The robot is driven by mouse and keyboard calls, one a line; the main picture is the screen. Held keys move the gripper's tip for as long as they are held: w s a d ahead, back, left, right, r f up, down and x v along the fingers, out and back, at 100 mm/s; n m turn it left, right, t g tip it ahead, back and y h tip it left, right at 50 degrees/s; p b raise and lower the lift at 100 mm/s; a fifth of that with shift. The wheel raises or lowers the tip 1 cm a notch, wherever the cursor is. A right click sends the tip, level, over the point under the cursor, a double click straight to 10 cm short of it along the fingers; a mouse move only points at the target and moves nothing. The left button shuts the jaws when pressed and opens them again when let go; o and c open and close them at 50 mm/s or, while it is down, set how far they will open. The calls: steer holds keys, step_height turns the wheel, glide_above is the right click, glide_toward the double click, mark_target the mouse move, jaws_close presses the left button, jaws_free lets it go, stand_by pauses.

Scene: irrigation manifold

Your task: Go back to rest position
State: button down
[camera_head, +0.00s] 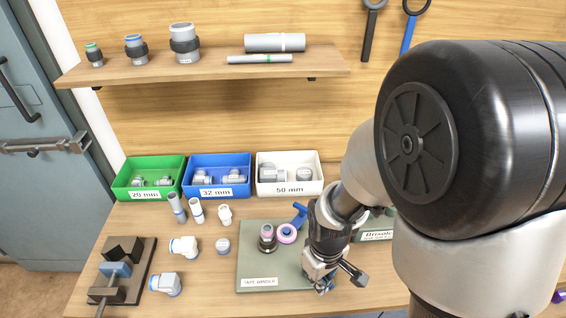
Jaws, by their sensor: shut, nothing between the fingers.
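My gripper (324,284) is at the end of my arm, pointing down over the right part of the green tape winder board (255,278). Its fingers are small and partly hidden by its own body, and it holds nothing. My arm fills the right side of the head view.
Green (120,192), blue (187,188) and white (290,190) bins stand along the back. Several loose fittings and a dark clamp (110,293) sit on the left of the table. A shelf (140,78) above holds pipes and couplings. A labelled green box (377,236) is partly behind my arm.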

steer(key=s+d+r+m+t, duration=0.1)
steer(key=s+r, duration=0.3)
steer(key=r, duration=0.7)
steer(key=s+d+r+m+t, duration=0.1)
steer(key=s+r+m+t, duration=0.2)
steer(key=r, duration=0.8)
steer(key=shift+s+d+r+m+t, duration=0.25)
steer(key=shift+s+d+m+t, duration=0.1)
steer(key=shift+s+m, duration=0.5)
